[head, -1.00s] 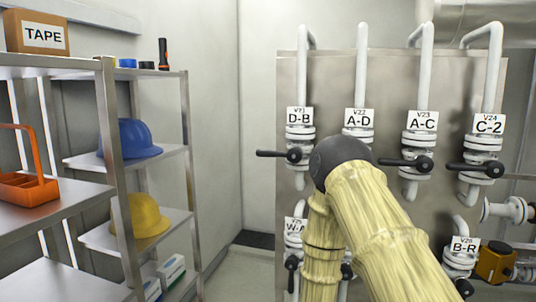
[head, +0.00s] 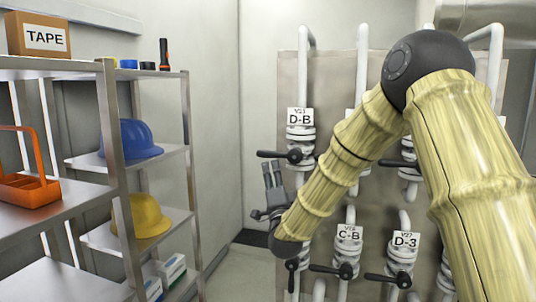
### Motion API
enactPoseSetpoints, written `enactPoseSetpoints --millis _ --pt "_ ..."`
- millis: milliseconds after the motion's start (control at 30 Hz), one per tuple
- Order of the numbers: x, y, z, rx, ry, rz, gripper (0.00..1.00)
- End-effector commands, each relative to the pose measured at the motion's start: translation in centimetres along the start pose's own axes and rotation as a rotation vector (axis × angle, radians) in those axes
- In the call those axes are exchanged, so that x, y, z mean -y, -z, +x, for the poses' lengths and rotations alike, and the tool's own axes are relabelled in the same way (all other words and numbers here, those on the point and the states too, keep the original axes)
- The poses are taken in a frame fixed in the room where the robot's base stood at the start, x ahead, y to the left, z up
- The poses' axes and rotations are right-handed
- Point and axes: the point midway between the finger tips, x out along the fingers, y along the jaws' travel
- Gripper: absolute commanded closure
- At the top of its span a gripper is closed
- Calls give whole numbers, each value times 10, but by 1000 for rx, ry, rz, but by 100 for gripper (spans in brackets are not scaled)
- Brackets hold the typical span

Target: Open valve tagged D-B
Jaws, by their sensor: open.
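The tag reading D-B (head: 300,118) hangs on the leftmost upper pipe in the head view. Its valve (head: 295,156) has a black lever handle (head: 272,154) that lies level and points left. My gripper (head: 268,188) is just below and left of that valve, apart from the handle, with its fingers pointing up. It is open and holds nothing that I can see. My forearm comes down to it from the right and hides the A-D and A-C tags.
A metal shelf (head: 112,170) stands at the left with a blue helmet (head: 130,139), a yellow helmet (head: 140,216) and an orange tool carrier (head: 27,180). Lower valves tagged C-B (head: 348,236) and D-3 (head: 404,241) sit below my arm. A strip of free floor lies between shelf and panel.

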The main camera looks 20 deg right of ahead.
Motion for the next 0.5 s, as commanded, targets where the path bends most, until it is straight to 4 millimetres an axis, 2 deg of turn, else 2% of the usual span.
enactPoseSetpoints --millis 300,500 --pt "2 0 53 2 0 -2 58" --pt "1 0 78 1 -1 -3 58"
